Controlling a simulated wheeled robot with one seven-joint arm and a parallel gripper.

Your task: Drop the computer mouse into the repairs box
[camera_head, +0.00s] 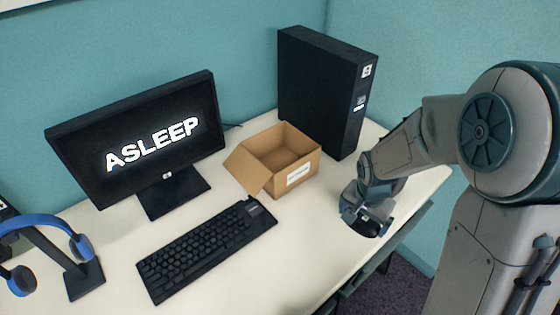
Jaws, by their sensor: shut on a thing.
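My gripper (363,222) is at the right part of the desk, right of and nearer than the open cardboard box (303,169). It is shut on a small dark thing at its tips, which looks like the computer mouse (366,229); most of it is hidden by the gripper. I cannot tell whether it touches the desk. The box has a white label on its front, too small to read, and one flap folded out to the left. The part of its inside that shows looks empty.
A black computer tower (318,95) stands behind the box. A monitor (140,140) reading "ASLEEP" and a black keyboard (207,248) are to the left. Blue headphones (60,222) hang on a stand at far left. The white desk (300,235) is clear between keyboard and gripper.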

